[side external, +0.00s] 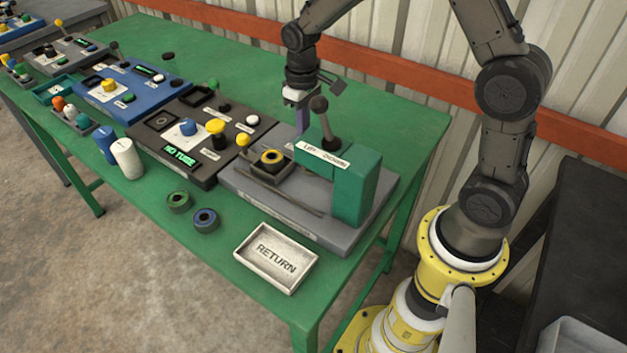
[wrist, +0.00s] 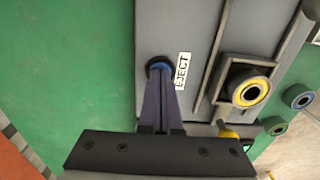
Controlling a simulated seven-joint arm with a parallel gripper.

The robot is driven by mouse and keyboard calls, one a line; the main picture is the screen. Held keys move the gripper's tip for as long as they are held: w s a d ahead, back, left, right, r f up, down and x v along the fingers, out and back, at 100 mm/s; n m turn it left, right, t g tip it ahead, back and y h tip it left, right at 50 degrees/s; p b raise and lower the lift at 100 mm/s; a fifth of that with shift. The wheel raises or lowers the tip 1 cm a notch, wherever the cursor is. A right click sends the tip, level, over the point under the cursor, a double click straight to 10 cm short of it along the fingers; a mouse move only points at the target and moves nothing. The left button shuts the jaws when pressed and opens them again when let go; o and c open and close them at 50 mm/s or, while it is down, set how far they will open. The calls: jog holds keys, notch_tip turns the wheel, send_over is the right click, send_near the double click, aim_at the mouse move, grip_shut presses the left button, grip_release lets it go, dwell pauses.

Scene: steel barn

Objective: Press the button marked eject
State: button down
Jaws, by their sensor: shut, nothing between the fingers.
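The blue round button (wrist: 157,65) sits in a dark collar on the grey base plate, beside a white label marked EJECT (wrist: 182,71). My gripper (wrist: 160,82) is shut and empty, its purple fingers together. In the wrist view its tips overlap the near side of the button; I cannot tell whether they touch it. In the side view my gripper (side external: 300,122) points down over the far edge of the grey machine base (side external: 243,181), behind the green press, and the button is hidden there.
The green press (side external: 352,182) with a black-knobbed lever (side external: 319,105) stands close to my gripper. A yellow-rimmed black ring (side external: 272,158) sits in a holder on the base. A black panel (side external: 155,127), a RETURN tray (side external: 276,257) and two loose rings (side external: 204,219) share the green table.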

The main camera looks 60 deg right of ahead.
jog(key=shift+r, duration=0.1)
notch_tip(320, 180, up, 7)
jog(key=shift+r, duration=0.2)
dwell(0.7)
dwell(0.5)
